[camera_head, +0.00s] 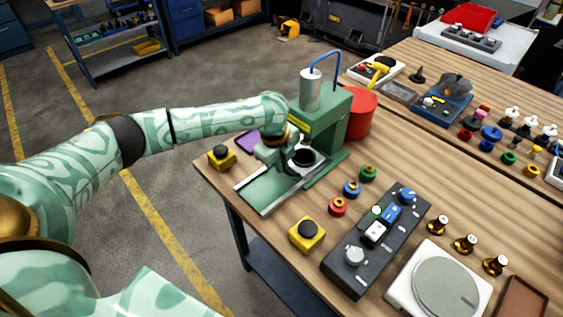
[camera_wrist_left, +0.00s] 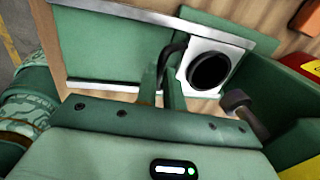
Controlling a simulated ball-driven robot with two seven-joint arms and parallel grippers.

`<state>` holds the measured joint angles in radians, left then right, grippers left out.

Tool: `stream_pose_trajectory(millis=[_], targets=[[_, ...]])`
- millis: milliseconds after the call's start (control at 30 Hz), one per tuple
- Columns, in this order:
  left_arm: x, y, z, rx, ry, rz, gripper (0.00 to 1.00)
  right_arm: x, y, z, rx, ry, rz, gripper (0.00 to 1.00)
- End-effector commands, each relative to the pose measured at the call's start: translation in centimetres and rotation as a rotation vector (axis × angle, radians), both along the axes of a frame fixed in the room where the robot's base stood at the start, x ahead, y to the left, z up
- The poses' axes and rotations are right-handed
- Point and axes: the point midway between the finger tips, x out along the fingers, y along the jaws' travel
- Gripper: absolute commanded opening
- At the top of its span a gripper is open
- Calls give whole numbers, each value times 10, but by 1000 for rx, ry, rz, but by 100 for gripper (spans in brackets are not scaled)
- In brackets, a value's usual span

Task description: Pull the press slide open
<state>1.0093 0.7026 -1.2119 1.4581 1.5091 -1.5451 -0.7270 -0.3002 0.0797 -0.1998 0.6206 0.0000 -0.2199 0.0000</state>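The green press (camera_head: 325,120) stands at the table's left end, with a silver cylinder and a blue hose on top. Its slide (camera_head: 303,158) is a white block with a round black recess, at the press end of the green rail bed (camera_head: 262,192). In the left wrist view the slide (camera_wrist_left: 222,48) shows right of the fingers, and a dark bent handle (camera_wrist_left: 172,50) runs from its edge between them. My left gripper (camera_head: 278,155) is at this handle, its fingers (camera_wrist_left: 163,85) close together around it. The contact is partly hidden. My right gripper is not in view.
Yellow-black buttons (camera_head: 307,234) stand near the bed, one on each side. Red, blue and green rings (camera_head: 352,188) lie right of the press, before a dark control box (camera_head: 376,240). A red bin (camera_head: 359,113) stands behind the press. The bed's front part is clear.

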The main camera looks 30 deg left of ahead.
Motion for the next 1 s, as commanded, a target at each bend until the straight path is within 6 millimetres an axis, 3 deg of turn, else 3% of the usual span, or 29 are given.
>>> stream_pose_trajectory(millis=[167, 267, 700, 867, 1000], targets=[[-1, 0, 0, 0, 0, 0, 0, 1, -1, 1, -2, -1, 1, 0], [-8, 3, 4, -1, 1, 1, 0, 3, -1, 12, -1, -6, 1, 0], [-105, 37, 8, 2, 6, 2, 0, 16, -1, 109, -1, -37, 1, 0], [-130, 45, 4, 1, 4, 1, 0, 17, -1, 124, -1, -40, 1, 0], [-136, 47, 1, -2, 1, 0, 0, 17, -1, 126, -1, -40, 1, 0]])
